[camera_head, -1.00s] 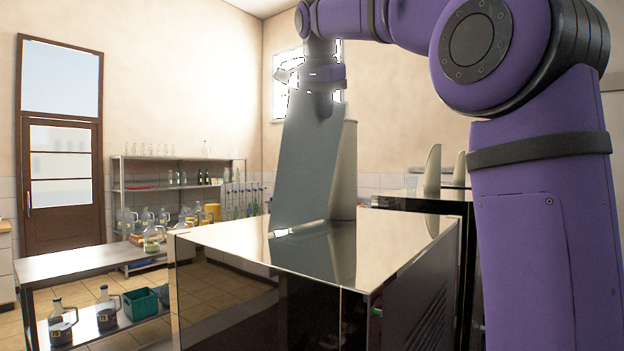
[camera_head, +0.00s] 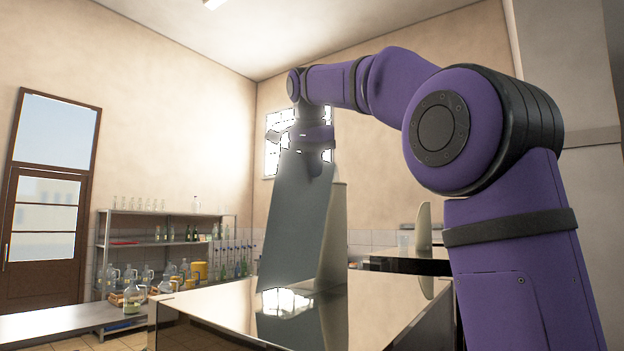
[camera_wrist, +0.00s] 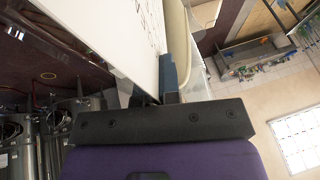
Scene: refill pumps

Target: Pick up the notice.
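The notice (camera_head: 297,225) is a tall grey panel standing tilted on a shiny metal cabinet top (camera_head: 375,305) in the head view. In the wrist view its white face (camera_wrist: 125,35) carries dark handwriting. My gripper (camera_head: 314,160) is at the notice's top edge. In the wrist view the edge of the notice runs between my fingers (camera_wrist: 155,92). The right finger lies against it, and the other is mostly hidden. My gripper looks shut on the notice. The notice's lower edge appears to rest on the cabinet top.
A pale upright piece (camera_head: 333,235) stands close behind the notice. Another pale piece (camera_head: 424,226) stands on a dark unit to the right. A low table (camera_head: 60,325) and a shelf rack with bottles (camera_head: 165,232) are at left.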

